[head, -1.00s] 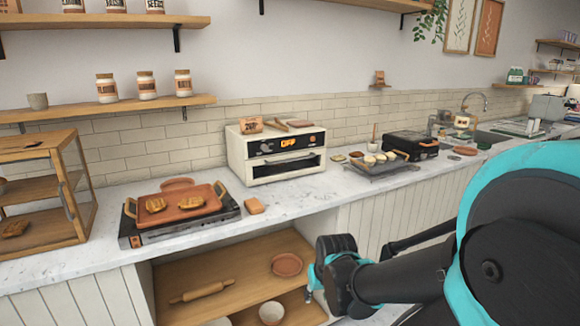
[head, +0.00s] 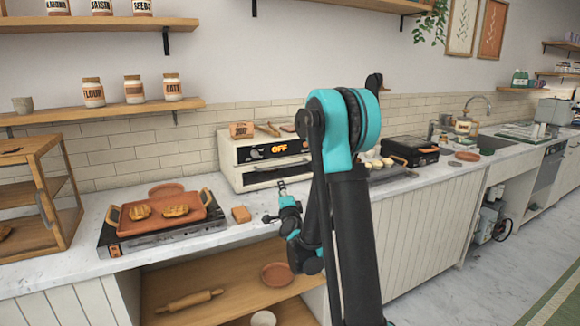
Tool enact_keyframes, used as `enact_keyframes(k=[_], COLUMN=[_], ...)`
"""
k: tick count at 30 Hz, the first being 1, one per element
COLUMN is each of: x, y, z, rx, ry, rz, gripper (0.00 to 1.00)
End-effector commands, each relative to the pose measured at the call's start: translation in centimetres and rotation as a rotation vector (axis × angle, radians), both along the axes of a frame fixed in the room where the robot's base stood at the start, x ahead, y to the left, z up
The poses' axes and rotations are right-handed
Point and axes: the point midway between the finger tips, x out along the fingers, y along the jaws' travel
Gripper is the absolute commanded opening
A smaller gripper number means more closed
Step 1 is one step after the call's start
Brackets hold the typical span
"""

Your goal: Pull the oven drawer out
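The cream oven (head: 228,160) stands on the counter against the tiled wall. My raised arm covers the oven's right part, so the drawer's right end is hidden. My gripper (head: 274,202) is in front of and below the oven, over the counter's front edge. Its fingers look spread apart and empty, and it appears apart from the drawer.
Left of the oven, a terracotta tray (head: 190,222) with toasted food sits on a hot plate (head: 150,240). A small brown block (head: 241,214) lies between hot plate and gripper. Items rest on the oven top. A black grill (head: 410,151) stands to the right.

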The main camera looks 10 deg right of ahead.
Motion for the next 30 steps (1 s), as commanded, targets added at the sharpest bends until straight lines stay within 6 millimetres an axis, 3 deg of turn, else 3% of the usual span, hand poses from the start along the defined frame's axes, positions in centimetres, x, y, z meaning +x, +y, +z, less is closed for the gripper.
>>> enact_keyframes(k=[6,14,30], x=[1.5,3.5,13.8], y=[-1.7,-2.2,-3.0], z=[-0.5,-0.2,1.7], rx=[0.171,0.192,0.190], ry=[-0.082,-0.093,-0.092], rz=[-0.088,-0.101,-0.100], gripper=[0.33,0.33,0.33])
